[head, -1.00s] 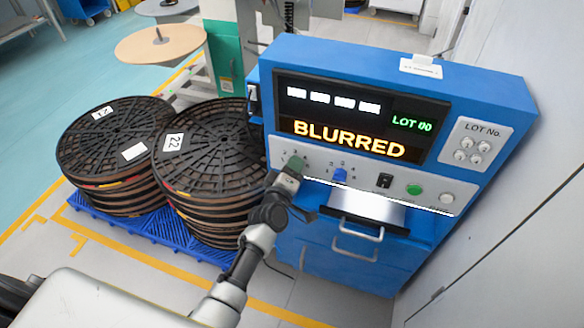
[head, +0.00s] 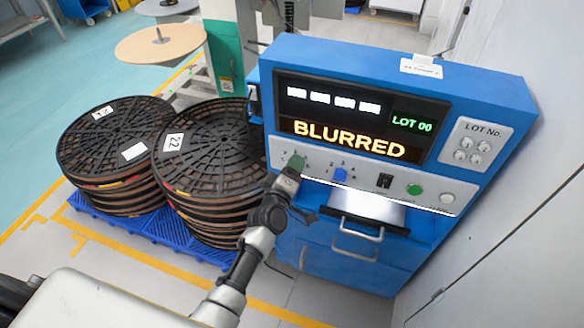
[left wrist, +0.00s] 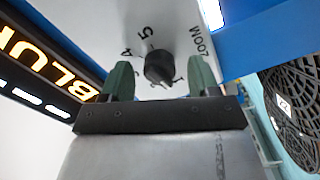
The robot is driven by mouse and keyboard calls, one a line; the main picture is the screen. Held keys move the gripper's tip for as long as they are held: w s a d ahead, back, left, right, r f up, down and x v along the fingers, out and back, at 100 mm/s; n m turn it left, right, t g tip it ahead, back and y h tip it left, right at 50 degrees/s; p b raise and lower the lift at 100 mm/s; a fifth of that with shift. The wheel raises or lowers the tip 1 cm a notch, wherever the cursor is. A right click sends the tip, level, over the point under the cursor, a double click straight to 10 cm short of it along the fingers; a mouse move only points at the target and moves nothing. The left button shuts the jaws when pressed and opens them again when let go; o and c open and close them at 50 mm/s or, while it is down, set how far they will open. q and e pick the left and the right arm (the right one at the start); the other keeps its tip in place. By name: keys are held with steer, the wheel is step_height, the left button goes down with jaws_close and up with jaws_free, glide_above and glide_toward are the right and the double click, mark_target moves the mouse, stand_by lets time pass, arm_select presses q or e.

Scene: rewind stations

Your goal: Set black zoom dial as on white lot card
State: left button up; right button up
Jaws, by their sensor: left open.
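The black zoom dial (left wrist: 158,66) shows in the left wrist view on a pale panel, with "ZOOM" and printed numbers, among them 4 and 5, around it. I cannot tell surely which number it points at. My left gripper (left wrist: 160,78) is open, its green fingers on either side of the dial with gaps visible. In the head view my left gripper (head: 294,166) is at the left end of the machine's panel and hides the dial. The white lot card (head: 420,67) stands on top of the blue machine; its writing is too small to read. My right gripper is not in view.
The machine's screen (head: 352,118) reads "LOT 00" and "BLURRED". A blue knob (head: 340,175), a black switch (head: 384,181) and a green button (head: 414,189) sit right of the gripper. Stacked reels (head: 210,150) stand close on the left.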

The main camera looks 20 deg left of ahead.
arm_select(q)
steer(key=s, duration=1)
steer(key=shift+s+a, duration=0.15)
steer(key=s+d+f+m+g+h, duration=0.1)
steer(key=s+f+m+g, duration=0.45)
steer(key=f, duration=0.85)
steer(key=s+f+m+g, duration=0.3)
steer(key=s+f, duration=0.6)
steer(key=f, duration=0.6)
steer(key=s+a+f+m+g, duration=0.2)
steer(key=s+f, duration=0.2)
steer(key=s, duration=0.5)
steer(key=s+a+f+m+g+y, duration=0.1)
steer(key=s+a+f+m+g, duration=0.1)
steer(key=s+f, duration=0.3)
steer(key=s+a+f+m+g, duration=0.2)
steer(key=s+a+f+g, duration=0.1)
steer(key=s, duration=0.9)
steer(key=shift+s+f+m+g+y, duration=0.35)
steer(key=shift+f+g, duration=0.4)
steer(key=shift+f, duration=0.15)
